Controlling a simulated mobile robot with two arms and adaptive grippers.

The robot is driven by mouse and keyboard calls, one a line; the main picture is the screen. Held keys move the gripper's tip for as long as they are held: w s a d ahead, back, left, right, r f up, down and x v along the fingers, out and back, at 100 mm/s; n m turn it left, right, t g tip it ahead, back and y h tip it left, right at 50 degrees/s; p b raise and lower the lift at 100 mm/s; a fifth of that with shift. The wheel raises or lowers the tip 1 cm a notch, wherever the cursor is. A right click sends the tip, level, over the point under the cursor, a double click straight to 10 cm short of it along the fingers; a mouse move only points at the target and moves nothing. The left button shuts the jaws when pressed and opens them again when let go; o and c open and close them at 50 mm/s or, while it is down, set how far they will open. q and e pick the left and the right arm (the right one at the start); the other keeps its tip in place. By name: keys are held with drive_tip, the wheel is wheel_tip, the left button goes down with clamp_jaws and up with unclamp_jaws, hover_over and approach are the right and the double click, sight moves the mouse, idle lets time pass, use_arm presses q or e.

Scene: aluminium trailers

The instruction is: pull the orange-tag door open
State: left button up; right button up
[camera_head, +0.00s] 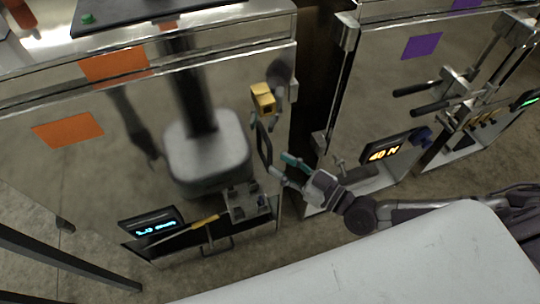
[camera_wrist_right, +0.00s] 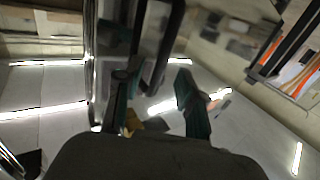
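The orange-tag door (camera_head: 85,185) is a mirror-like metal panel at the left in the head view, with an orange tag (camera_head: 67,130) on its face. It looks shut. A dark upright handle (camera_head: 264,143) stands near its right edge, below a yellow block (camera_head: 262,98). My right gripper (camera_head: 284,166) is open at the handle's lower end, its teal fingertips apart. In the right wrist view the fingers (camera_wrist_right: 155,98) are spread, with a dark bar (camera_wrist_right: 164,45) beyond them; whether they touch it I cannot tell. My left gripper is not in view.
A second metal unit with a purple tag (camera_head: 422,46) stands at the right, with dark handles and a lit display (camera_head: 383,151). A dark gap separates the units. A small display (camera_head: 152,224) and a latch box (camera_head: 246,200) sit low on the orange-tag unit.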

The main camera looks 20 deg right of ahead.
sight(270, 158)
drive_tip(key=shift+x, duration=2.1)
drive_tip(key=shift+c, duration=0.2)
clamp_jaws()
